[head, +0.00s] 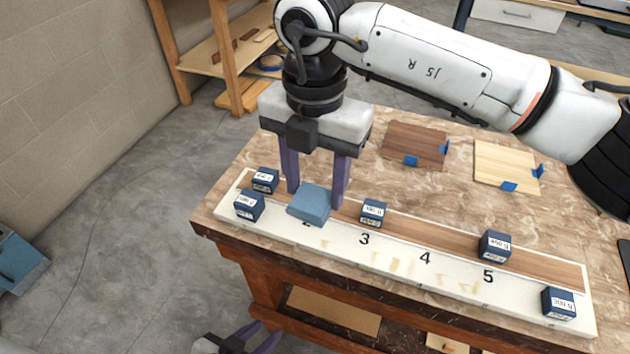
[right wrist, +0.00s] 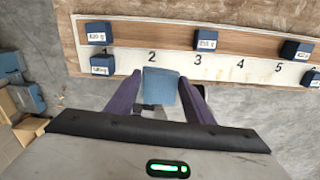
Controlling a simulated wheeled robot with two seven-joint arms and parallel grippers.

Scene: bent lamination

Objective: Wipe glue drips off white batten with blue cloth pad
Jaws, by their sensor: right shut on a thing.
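The white batten (head: 330,242) runs along the bench's front edge, with printed numbers on it. Yellowish glue drips (head: 385,263) show on it around numbers 3 to 5, and more (head: 462,287) near 5. My right gripper (head: 318,193) is shut on the blue cloth pad (head: 311,203), near number 2. The pad also shows between the fingers in the right wrist view (right wrist: 160,88). I cannot tell whether the pad touches the batten. My left gripper (head: 260,338) is low at the bottom edge, off the bench, with its fingers apart and empty.
A brown wood strip (head: 430,232) lies along the batten. Dark blue labelled weights stand on strip and batten: two at the left end (head: 249,205), one near 3 (head: 373,213), one near 5 (head: 494,246), one at the right end (head: 559,302). Two wood panels (head: 414,146) lie behind.

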